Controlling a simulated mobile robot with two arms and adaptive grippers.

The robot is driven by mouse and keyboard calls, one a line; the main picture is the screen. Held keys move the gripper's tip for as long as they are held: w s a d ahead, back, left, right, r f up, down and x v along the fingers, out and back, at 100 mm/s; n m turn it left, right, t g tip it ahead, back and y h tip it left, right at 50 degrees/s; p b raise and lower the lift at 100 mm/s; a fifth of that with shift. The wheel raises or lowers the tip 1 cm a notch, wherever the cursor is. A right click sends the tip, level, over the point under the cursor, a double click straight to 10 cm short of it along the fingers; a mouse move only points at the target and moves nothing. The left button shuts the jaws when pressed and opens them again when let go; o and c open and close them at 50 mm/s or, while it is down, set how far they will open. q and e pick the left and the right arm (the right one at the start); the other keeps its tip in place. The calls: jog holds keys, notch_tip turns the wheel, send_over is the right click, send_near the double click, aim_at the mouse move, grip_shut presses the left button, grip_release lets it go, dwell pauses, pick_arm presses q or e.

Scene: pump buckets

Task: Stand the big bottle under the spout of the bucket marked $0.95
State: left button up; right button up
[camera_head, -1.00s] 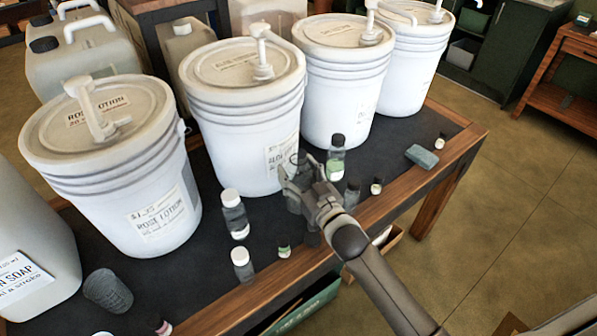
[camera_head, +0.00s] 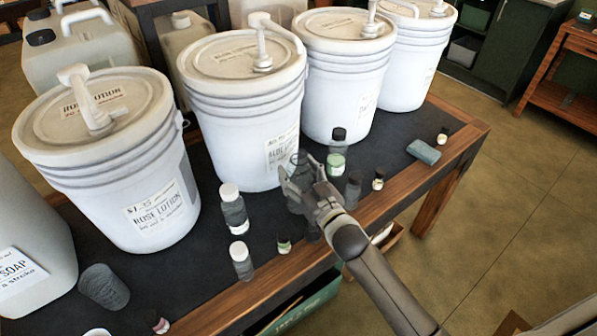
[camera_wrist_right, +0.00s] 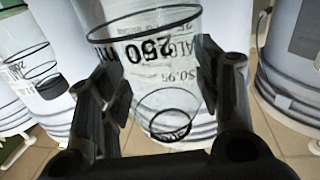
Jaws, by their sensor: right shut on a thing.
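The big bottle (camera_wrist_right: 150,45), clear with "250 m" printed on it, is between my right gripper's fingers in the right wrist view. My right gripper (camera_head: 302,178) is shut on it, in front of the second bucket from the left; little of the bottle shows in the head view. Whether its base touches the table is unclear. The bucket marked $0.95 (camera_head: 240,130) is white, with an aloe label (camera_head: 281,152). That price reads through the bottle in the wrist view. Its white pump (camera_head: 262,45) has a spout reaching right over the lid. My left gripper is not in view.
Small bottles stand close by: a green-labelled one (camera_head: 337,150), dark ones (camera_head: 353,188) and white-capped ones (camera_head: 233,207). The rose lotion bucket (camera_head: 140,190) is left; two more buckets (camera_head: 342,95) are right. The dark table (camera_head: 205,285) has a wooden front edge.

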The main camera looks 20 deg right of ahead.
jog(key=shift+f+b, duration=0.3)
jog(key=shift+f, duration=0.15)
dwell(0.5)
jog(key=o, duration=1.1)
jog(key=s+d, duration=0.2)
jog(key=s, duration=1)
jog(key=shift+d, duration=0.15)
